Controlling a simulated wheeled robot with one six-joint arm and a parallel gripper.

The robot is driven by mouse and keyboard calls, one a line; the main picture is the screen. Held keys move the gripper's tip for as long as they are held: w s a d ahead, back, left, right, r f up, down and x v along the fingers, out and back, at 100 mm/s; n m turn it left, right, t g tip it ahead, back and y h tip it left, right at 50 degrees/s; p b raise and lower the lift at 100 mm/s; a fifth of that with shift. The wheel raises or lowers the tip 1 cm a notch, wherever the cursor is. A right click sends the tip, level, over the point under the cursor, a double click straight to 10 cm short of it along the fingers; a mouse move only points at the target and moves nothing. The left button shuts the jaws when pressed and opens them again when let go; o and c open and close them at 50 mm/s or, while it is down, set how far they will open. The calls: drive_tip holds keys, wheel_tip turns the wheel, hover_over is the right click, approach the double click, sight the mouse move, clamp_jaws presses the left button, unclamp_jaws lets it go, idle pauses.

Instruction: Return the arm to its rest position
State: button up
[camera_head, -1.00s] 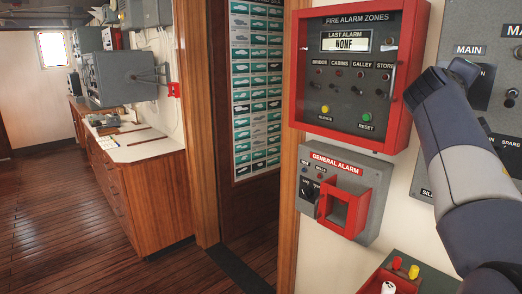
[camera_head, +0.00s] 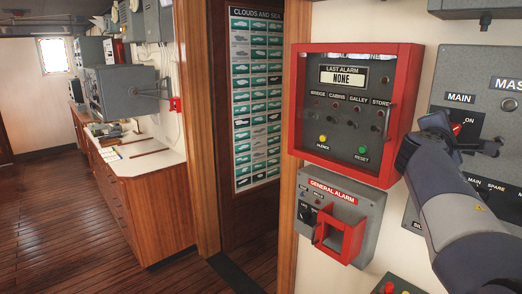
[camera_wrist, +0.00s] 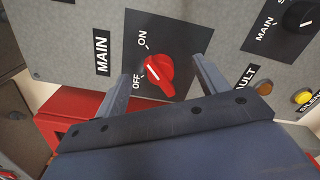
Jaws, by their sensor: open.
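My gripper (camera_head: 480,140) is at the right of the head view, in front of the grey panel with the MAIN switch. In the wrist view my gripper (camera_wrist: 160,80) has its two fingers apart, with a red rotary knob (camera_wrist: 160,75) showing between them. The knob sits on a black plate marked ON and OFF. I cannot tell whether the fingers touch it. Part of the knob (camera_head: 456,128) also shows in the head view beside the fingers. My arm (camera_head: 450,200) reaches up from the lower right and hides part of the panel.
A red-framed fire alarm box (camera_head: 400,100) stands out from the wall just left of my arm. Below it is the general alarm box (camera_head: 375,215) with a red guard. A wooden counter (camera_head: 150,210) stands at the left. The floor (camera_head: 60,220) there is clear.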

drive_tip(key=s+a+n+p, duration=0.2)
drive_tip(key=n, duration=0.1)
drive_tip(key=shift+a, duration=0.15)
idle(0.4)
drive_tip(key=shift+r, duration=0.1)
